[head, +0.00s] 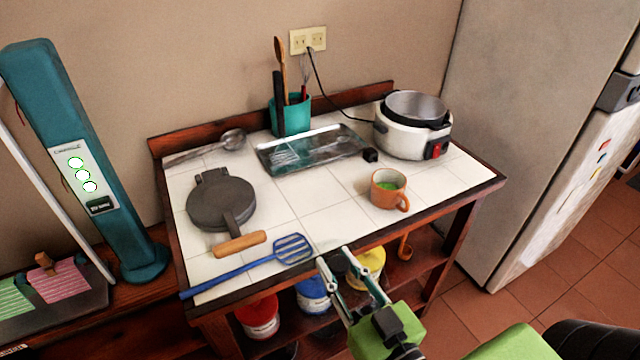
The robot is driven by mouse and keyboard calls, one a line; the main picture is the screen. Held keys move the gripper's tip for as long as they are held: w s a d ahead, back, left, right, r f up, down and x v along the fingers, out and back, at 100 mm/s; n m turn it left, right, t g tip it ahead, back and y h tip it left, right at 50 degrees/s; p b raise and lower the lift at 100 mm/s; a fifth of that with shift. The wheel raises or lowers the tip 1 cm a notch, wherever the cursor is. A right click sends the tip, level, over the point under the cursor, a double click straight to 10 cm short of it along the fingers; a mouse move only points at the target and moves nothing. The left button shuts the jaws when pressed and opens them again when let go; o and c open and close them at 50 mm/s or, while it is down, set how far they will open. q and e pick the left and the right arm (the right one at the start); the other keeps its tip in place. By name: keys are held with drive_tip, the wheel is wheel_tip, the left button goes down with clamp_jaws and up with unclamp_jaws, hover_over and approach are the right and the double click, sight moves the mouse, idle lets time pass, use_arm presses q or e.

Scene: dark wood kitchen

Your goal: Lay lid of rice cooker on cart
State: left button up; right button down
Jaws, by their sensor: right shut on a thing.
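The rice cooker (412,135) is white with a red switch and stands at the back right of the cart's tiled top (305,200). It is open, and its grey inner pot shows. I cannot make out its lid clearly anywhere. My right gripper (334,256) is at the cart's front edge, well in front of the cooker. Its two fingers are shut on a dark thing, mostly hidden between them, that I cannot identify. My left gripper is not in view.
A dark round pan (221,203), blue spatula (292,249), orange mug (388,188), metal tray (312,148), ladle (232,139) and teal utensil holder (291,117) occupy the top. Bare tiles lie mid-top. Coloured cans sit on the lower shelf. A fridge (540,120) stands right.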

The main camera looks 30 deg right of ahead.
wheel_tip(320, 180, down, 2)
drive_tip(key=shift+w+d+b, duration=0.1)
drive_tip(key=shift+w+b, duration=0.05)
drive_tip(key=shift+b, duration=0.2)
drive_tip(key=shift+w+d+r+p, duration=0.1)
drive_tip(key=shift+w+d+p, duration=0.05)
drive_tip(key=shift+w, duration=0.35)
drive_tip(key=shift+w+d+r+p, duration=0.1)
drive_tip(key=shift+w+p, duration=0.05)
drive_tip(key=shift+w, duration=0.35)
drive_tip(key=w, duration=0.3)
drive_tip(key=w+p, duration=0.1)
drive_tip(key=w, duration=0.3)
drive_tip(key=w+p, duration=0.1)
drive_tip(key=w, duration=0.2)
drive_tip(key=shift+w+a+f, duration=0.1)
drive_tip(key=shift+w+a, duration=0.15)
drive_tip(key=shift+w, duration=0.05)
drive_tip(key=w+p, duration=0.1)
drive_tip(key=w, duration=0.4)
drive_tip(key=shift+w+a+f, duration=0.1)
drive_tip(key=shift+w, duration=0.2)
drive_tip(key=shift+f, duration=0.35)
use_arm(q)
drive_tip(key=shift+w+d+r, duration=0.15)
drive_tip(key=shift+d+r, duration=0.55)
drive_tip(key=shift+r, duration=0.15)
use_arm(e)
drive_tip(key=shift+s+r, duration=0.1)
drive_tip(key=shift+s, duration=0.05)
